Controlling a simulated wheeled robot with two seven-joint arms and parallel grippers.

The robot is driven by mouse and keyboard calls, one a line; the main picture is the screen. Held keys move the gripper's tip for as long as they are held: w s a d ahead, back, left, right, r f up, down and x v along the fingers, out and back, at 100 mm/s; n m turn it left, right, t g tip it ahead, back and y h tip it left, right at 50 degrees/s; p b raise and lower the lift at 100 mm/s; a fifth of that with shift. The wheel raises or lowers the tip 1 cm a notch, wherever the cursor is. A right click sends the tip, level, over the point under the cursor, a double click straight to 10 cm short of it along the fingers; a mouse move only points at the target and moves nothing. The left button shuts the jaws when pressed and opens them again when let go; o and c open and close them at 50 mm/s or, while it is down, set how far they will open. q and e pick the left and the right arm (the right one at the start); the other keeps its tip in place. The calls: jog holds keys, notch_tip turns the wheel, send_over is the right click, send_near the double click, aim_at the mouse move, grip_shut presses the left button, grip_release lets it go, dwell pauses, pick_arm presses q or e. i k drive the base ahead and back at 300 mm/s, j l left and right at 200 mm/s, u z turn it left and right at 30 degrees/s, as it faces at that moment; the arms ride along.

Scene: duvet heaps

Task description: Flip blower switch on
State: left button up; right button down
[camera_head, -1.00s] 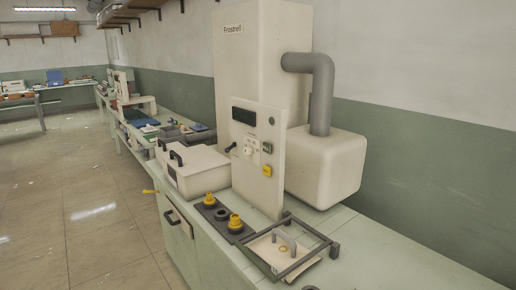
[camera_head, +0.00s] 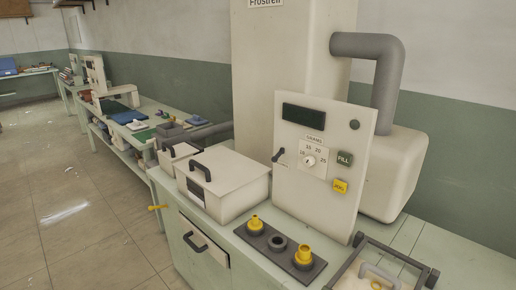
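The cream machine (camera_head: 287,60) stands against the wall, with an upright control panel (camera_head: 318,190) in front. A small dark lever (camera_head: 278,155) sits at the panel's left edge, tilted with its upper end to the right. I cannot read a label that names it the blower switch. Neither gripper is in view.
A lidded cream box (camera_head: 232,185) stands left of the panel. A dark holder (camera_head: 279,244) with yellow pieces and a dark frame (camera_head: 378,246) lie in front. A yellow handle (camera_head: 157,207) sticks out from the bench side. The floor (camera_head: 60,190) at left is clear.

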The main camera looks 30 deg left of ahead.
aim_at(282, 150)
jog(key=j, duration=0.65)
jog(key=i+j, duration=0.15)
jog(key=j, duration=1.1)
jog(key=i+z, duration=0.05)
